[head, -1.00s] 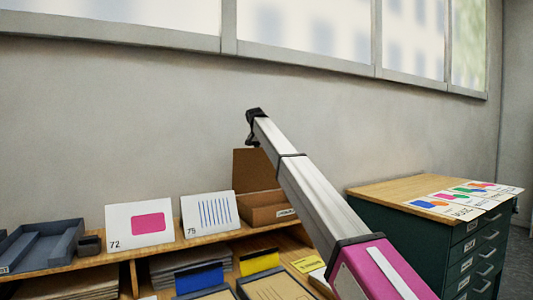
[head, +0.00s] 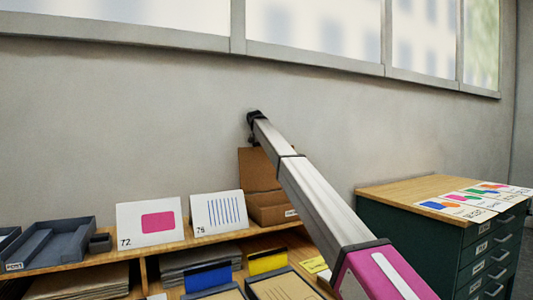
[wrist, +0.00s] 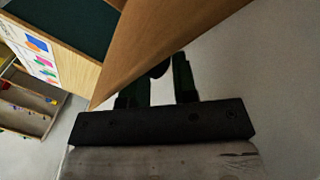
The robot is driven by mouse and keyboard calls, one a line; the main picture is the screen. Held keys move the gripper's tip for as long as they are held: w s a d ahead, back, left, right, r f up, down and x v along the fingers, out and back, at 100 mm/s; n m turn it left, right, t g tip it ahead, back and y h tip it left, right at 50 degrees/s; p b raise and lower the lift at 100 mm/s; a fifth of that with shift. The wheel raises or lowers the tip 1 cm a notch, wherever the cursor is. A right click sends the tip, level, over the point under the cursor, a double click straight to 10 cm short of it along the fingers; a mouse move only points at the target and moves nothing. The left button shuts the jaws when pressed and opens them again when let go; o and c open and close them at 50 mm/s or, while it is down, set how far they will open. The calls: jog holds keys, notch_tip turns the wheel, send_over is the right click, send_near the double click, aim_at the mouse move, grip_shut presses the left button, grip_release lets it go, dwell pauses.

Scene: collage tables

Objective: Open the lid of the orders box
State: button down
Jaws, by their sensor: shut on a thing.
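The orders box (head: 275,212) is a brown cardboard-like box on top of the shelf, with a small white label on its front. Its lid (head: 258,172) stands up steeply at the back, so the box is open; my arm hides part of both. My gripper (head: 252,138) is at the lid's upper edge and is shut on the lid. In the wrist view the brown lid (wrist: 165,40) slants across the top, and my gripper's dark fingers (wrist: 158,88) meet it. A small dark round piece shows between the fingers; I cannot tell whether it is a knob.
Cards marked 72 (head: 135,234) and 76 (head: 203,220) and a dark grey tray (head: 70,232) stand left of the box. Folders and paper stacks fill the shelf below. A green drawer cabinet (head: 400,232) with coloured sheets is at the right. The wall is close behind.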

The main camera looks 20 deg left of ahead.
jog(key=c, duration=0.8)
grip_release()
jog(key=shift+s+a+f, duration=0.25)
jog(key=shift+s+f, duration=0.15)
jog(key=shift+s, duration=0.1)
jog(key=shift+s+a+f, duration=0.2)
jog(key=shift+s+f, duration=0.2)
jog(key=shift+s, duration=0.05)
jog(key=shift+c, duration=0.2)
jog(key=shift+w+r, duration=0.1)
jog(key=shift+w+a+r, duration=0.1)
jog(key=shift+w+r, duration=0.15)
jog(key=shift+w, duration=0.05)
